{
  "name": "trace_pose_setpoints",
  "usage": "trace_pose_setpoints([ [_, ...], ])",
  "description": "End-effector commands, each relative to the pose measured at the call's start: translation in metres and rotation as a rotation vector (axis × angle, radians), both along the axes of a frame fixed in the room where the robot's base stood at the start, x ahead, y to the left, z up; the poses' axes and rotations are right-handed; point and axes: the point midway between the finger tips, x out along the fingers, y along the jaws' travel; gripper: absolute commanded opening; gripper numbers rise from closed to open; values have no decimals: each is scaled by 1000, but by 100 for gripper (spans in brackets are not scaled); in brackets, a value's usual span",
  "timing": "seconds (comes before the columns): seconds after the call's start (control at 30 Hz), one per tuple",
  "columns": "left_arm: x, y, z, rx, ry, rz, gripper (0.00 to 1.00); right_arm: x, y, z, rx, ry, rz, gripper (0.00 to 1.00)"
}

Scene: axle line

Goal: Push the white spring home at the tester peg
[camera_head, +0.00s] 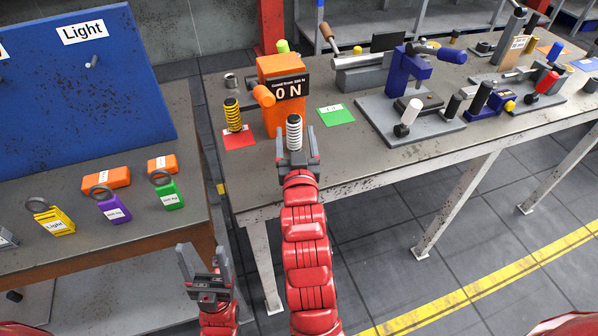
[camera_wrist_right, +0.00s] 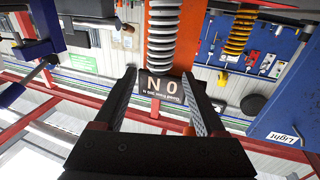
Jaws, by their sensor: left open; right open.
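The white spring (camera_head: 294,131) stands upright in front of the orange tester (camera_head: 274,72), whose display (camera_head: 289,87) reads 0 N. The spring also shows in the right wrist view (camera_wrist_right: 162,38), where the picture is upside down. My right gripper (camera_head: 297,143) is open, with its fingers to either side of the spring's lower part in the head view. In the wrist view the spring lies ahead of the fingertips (camera_wrist_right: 160,76), apart from them. The tester peg is hidden, so how the spring sits on it cannot be told. My left gripper (camera_head: 204,258) is open and empty, low by the left bench.
A green card (camera_head: 335,115) and a blue press (camera_head: 409,72) are to the right. Several tagged blocks and a blue board (camera_head: 84,95) occupy the left bench.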

Motion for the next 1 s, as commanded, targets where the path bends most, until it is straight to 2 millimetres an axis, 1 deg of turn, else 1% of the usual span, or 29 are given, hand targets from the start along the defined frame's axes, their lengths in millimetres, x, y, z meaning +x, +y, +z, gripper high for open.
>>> trace_pose_setpoints([
  [0.03, 0, 0, -4, 0, 0, 0, 68, -14, 0, -4, 0, -1, 3, 73],
  [0.23, 0, 0, -12, 0, 0, 0, 68, -66, -2, -6, -1, 1, 5, 73],
  [0.27, 0, 0, 0, 0, 1, 0, 68, -71, -3, 2, 0, 3, 3, 73],
  [0.3, 0, 0, 15, 0, 0, 0, 68, -76, -3, 6, 1, 5, 2, 73],
  [0.43, 0, 0, 38, 0, -1, 0, 68, -95, -5, 5, -4, 6, 2, 73],
  [0.5, 0, 0, 41, 0, 0, 0, 68, -103, -5, 0, 3, 4, 2, 73],
  [0.73, 0, 0, 51, 0, 0, 0, 68, -119, -7, -2, 0, -1, 0, 73],
  [1.0, 0, 0, 51, 0, 0, 0, 68, -122, -7, -4, -2, -2, -1, 73],
])
